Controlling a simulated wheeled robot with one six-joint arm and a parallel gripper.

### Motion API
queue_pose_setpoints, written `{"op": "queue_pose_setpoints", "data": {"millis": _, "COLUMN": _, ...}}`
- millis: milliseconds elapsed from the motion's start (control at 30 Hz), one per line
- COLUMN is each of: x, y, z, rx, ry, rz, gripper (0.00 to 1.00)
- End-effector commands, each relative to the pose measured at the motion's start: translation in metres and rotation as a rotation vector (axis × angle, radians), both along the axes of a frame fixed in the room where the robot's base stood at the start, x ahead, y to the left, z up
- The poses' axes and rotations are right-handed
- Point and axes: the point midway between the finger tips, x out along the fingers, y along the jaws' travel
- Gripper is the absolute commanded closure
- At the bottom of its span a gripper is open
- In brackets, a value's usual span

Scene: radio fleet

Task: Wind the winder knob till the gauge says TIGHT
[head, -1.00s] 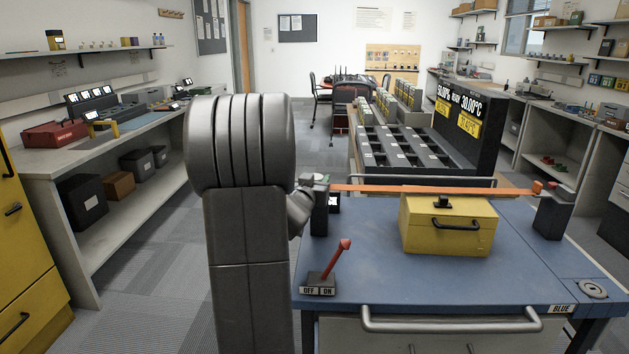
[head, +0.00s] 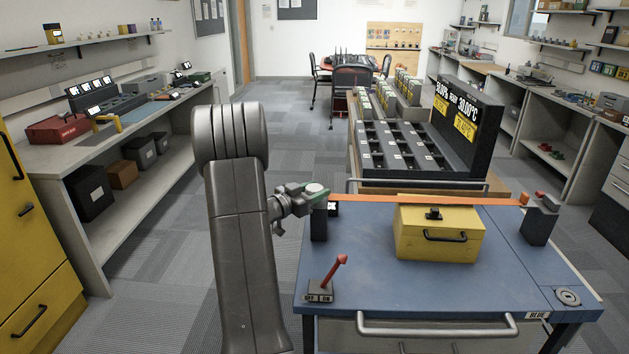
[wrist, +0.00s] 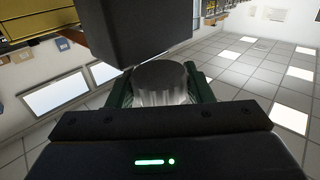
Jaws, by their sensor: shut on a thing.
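My gripper (head: 318,192) is at the top of the dark left post (head: 319,226) on the blue bench. In the wrist view, its green fingers are shut on a grey, ribbed, round knob (wrist: 162,82), one on each side. In the head view the fingers mostly cover the knob. An orange strap (head: 380,199) runs from the left post over a yellow box (head: 413,240) to the dark right post (head: 538,224). A small white patch (head: 333,207) shows beside the left post, too small to read. I cannot make out a gauge reading.
A red lever (head: 336,274) on an OFF/ON base stands at the blue bench's (head: 400,295) front left. A black divided tray rack (head: 395,150) with a temperature display stands behind. Shelved side benches line both walls. The floor (head: 165,265) left of the bench is clear.

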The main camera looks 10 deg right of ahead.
Motion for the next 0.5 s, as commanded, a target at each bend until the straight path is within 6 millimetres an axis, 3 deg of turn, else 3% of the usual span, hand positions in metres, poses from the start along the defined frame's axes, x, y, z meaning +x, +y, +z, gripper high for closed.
{"op": "queue_pose_setpoints", "data": {"millis": 500, "x": 0.0003, "y": 0.0001, "z": 0.0002, "rx": -0.001, "ry": 0.000, "rz": -0.192, "gripper": 0.76}}
